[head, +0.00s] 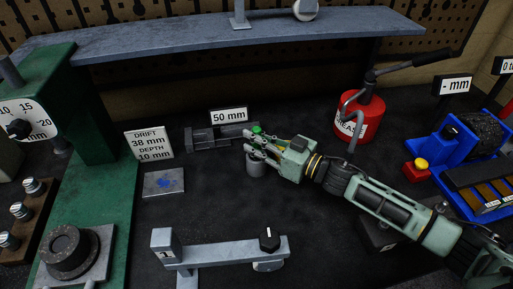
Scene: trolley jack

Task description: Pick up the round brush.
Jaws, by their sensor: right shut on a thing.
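My right gripper (258,147) reaches in from the right, at the middle of the bench. It is shut on a slim thing with a green top (257,129), which seems to be the round brush. Most of it is hidden by the fingers. A small grey cup (256,168) stands right under the fingers. I cannot tell whether the lower end of the brush is still inside the cup. My left gripper is not in view.
A grey vise-like block (203,139) with a 50 mm sign (229,115) is behind the gripper. A red grease can (362,118) stands to the right. A grey lever fixture (222,254) is in front. A green press (95,190) fills the left. A shelf (190,38) hangs behind.

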